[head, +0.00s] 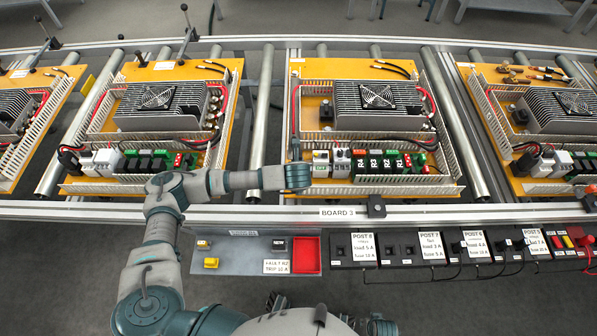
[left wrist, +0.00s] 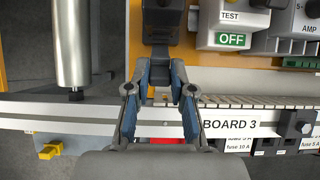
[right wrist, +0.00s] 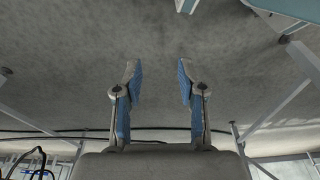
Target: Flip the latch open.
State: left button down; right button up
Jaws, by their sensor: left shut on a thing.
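My left gripper (head: 297,176) is at the lower left corner of the board above the BOARD 3 label. In the left wrist view its fingers (left wrist: 159,72) are closed on the lower part of a black connector block (left wrist: 161,28). In the head view this block (head: 296,152) is partly hidden by the gripper. I cannot make out a separate latch on it. To its right is a white module (left wrist: 232,22) marked TEST and OFF. My right gripper (right wrist: 157,78) is open and empty over grey floor, away from the boards.
A yellow board (head: 440,190) carries a finned power unit (head: 350,120), slotted white ducts and several fuse modules. The front rail (head: 240,212) has a black clamp (head: 376,206). Below it are a grey tray with a red bin (head: 307,254) and labelled posts (head: 362,250). Similar boards stand either side.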

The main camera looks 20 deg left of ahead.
pick_arm(q)
jog(key=shift+s+d+f+t+b, duration=0.1)
jog(key=shift+s+f+t+b, duration=0.55)
jog(key=shift+b, duration=0.45)
jog(key=shift+r, duration=0.1)
pick_arm(e)
notch_tip(320, 180, up, 8)
jog(key=w, duration=0.1)
jog(key=shift+w, duration=0.15)
pick_arm(q)
jog(key=c, duration=1)
grip_release()
jog(key=shift+w, duration=0.1)
jog(key=shift+t, duration=0.25)
jog(key=shift+r, duration=0.1)
jog(key=shift+r, duration=0.1)
jog(key=v, duration=1.1)
jog(key=shift+s+d, duration=0.25)
jog(key=shift+d, duration=0.05)
